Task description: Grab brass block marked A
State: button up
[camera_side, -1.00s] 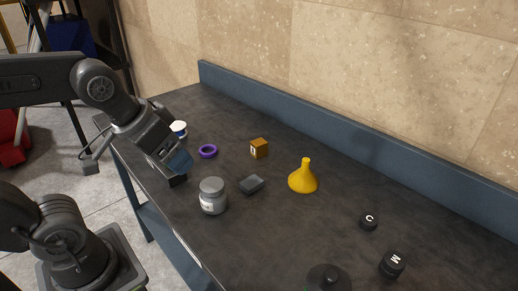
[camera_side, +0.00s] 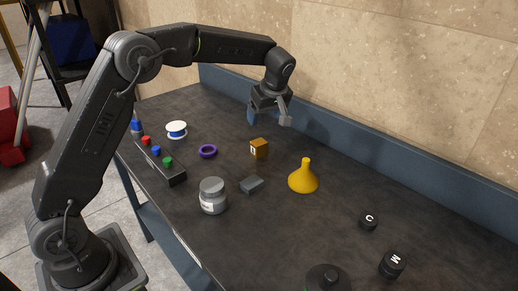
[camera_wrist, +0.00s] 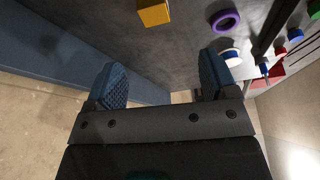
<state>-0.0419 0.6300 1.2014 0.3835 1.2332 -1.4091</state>
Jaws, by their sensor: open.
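The brass block (camera_side: 259,149) sits on the dark bench top, with a pale marked face toward the side camera; the letter is too small to read. It also shows at the top of the wrist view (camera_wrist: 154,13), beyond my fingertips. My gripper (camera_side: 269,117) is open and empty, above the bench and behind the block, near the back ledge. Its two blue-padded fingers (camera_wrist: 162,82) are spread wide in the wrist view, with nothing between them.
A purple ring (camera_side: 208,151) lies left of the block. A dark grey slab (camera_side: 252,185), a grey jar (camera_side: 212,195) and a yellow funnel (camera_side: 303,178) stand nearer. A white spool (camera_side: 176,130) and a button box (camera_side: 166,168) are at left. The blue ledge (camera_side: 340,118) runs behind.

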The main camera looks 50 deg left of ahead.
aim_at(259, 142)
jog(key=shift+n, duration=0.4)
jog(key=x, duration=1)
jog(key=w+x, duration=0.1)
jog(key=x, duration=0.5)
jog(key=shift+w+a, duration=0.1)
jog(key=shift+r, duration=0.1)
jog(key=shift+c, duration=0.2)
jog(key=c, duration=1.2)
jog(key=shift+r, duration=0.1)
jog(key=shift+c, duration=0.3)
jog(key=shift+r, duration=0.1)
